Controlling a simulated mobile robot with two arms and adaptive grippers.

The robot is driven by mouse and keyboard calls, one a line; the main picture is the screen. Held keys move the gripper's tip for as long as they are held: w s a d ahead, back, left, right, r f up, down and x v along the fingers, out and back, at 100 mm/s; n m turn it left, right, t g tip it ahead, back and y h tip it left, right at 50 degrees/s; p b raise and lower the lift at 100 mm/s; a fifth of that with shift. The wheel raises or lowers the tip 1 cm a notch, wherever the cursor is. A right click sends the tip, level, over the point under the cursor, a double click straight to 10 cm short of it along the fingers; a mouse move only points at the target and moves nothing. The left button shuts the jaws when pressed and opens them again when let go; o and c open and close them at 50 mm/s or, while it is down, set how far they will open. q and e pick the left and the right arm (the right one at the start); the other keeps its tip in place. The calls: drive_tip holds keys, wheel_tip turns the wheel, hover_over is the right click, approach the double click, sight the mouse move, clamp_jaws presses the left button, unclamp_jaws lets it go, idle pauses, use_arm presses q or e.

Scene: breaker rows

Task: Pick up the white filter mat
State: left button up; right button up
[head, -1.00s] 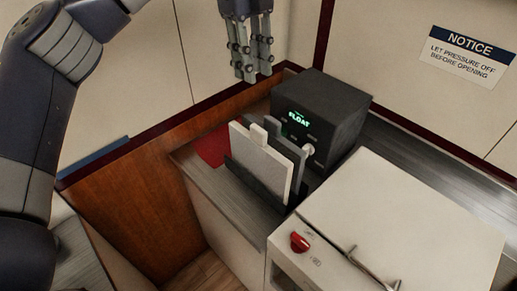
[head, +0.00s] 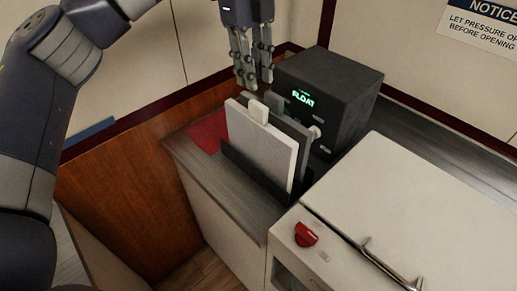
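The white filter mat (head: 255,147) stands on edge, leaning slightly, in a dark holder (head: 240,171) on the grey counter. It has a small white tab (head: 258,111) at its top edge. A dark grey plate (head: 291,133) stands just behind it. My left gripper (head: 253,84) points down from the top of the head view, close above the tab in the picture. Its fingers are apart with nothing between them. I cannot tell how far it is from the mat in depth. My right gripper is not in view.
A black box with a green FLOAT display (head: 325,97) stands right behind the holder. A red mat (head: 209,132) lies on the counter to the left. A white-lidded unit (head: 400,205) with a red knob (head: 305,234) and a metal handle is at the front right.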

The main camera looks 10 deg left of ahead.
sight(258, 103)
use_arm(q)
wheel_tip(258, 103, down, 3)
drive_tip(key=shift+d+f, duration=0.1)
drive_tip(key=shift+f, duration=0.1)
drive_tip(key=f, duration=0.1)
drive_tip(key=f+p, duration=0.1)
drive_tip(key=f, duration=0.1)
drive_tip(key=f+p, duration=0.1)
drive_tip(key=shift+s+d+f, duration=0.25)
drive_tip(key=shift+d+f, duration=0.1)
drive_tip(key=shift+f, duration=0.3)
clamp_jaws()
